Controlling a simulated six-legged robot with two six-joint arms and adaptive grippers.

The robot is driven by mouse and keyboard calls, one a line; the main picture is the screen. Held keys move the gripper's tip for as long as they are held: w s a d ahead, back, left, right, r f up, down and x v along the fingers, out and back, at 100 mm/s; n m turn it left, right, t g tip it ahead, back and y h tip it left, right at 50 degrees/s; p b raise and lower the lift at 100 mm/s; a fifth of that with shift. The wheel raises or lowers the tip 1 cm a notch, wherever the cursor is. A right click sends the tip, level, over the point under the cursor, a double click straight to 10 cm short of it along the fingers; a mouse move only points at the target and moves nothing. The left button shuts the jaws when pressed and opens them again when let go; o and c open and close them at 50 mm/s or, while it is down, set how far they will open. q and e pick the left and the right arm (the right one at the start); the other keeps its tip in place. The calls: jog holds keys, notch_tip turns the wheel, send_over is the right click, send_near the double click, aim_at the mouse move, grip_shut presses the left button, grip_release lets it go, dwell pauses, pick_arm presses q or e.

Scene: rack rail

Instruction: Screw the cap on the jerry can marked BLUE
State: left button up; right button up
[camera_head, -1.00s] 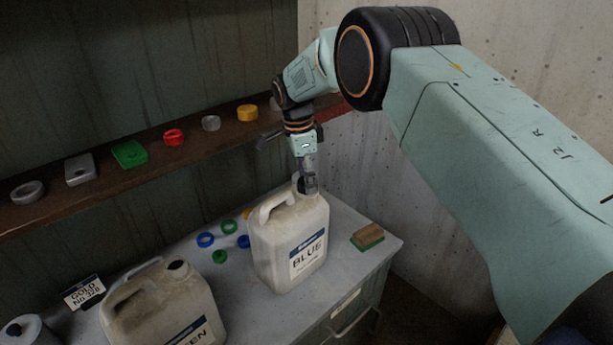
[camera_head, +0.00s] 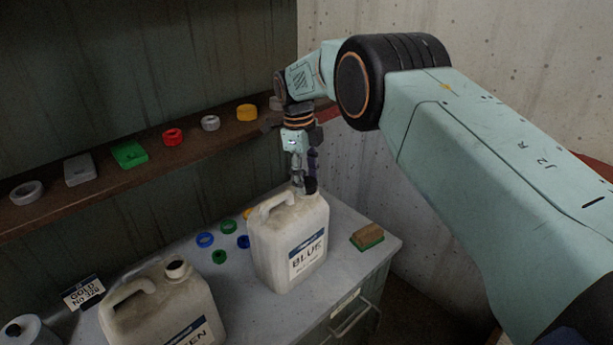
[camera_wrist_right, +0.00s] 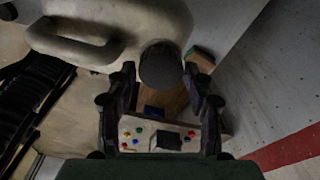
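The jerry can marked BLUE (camera_head: 290,245) stands upright on the grey cabinet top (camera_head: 345,225), with its handle to the left of its mouth. A black cap (camera_head: 310,184) sits on the mouth; whether it is fully tight I cannot tell. The cap also shows in the right wrist view (camera_wrist_right: 160,66), round and dark. My right gripper (camera_head: 304,176) is just above the can's mouth. In the right wrist view my right gripper's fingers (camera_wrist_right: 160,76) are spread on either side of the cap, with slim gaps. My left gripper is not in view.
The jerry can marked GREEN (camera_head: 160,310) stands at the front left, its mouth uncapped. Several coloured rings, including a blue one (camera_head: 205,240), lie behind the cans. A wood-and-green brush (camera_head: 367,236) lies to the right. A shelf (camera_head: 95,185) with caps and blocks runs behind.

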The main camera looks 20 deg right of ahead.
jog(key=o, duration=0.4)
dwell(0.6)
jog(key=n, duration=0.5)
jog(key=shift+n+t, duration=0.3)
jog(key=shift+n, duration=0.1)
jog(key=n, duration=0.6)
jog(key=shift+n+t, duration=0.4)
jog(key=n, duration=0.6)
jog(key=shift+t, duration=0.3)
jog(key=n, duration=0.6)
jog(key=shift+n+y, duration=0.3)
jog(key=shift+n, duration=0.1)
jog(key=c, duration=1.3)
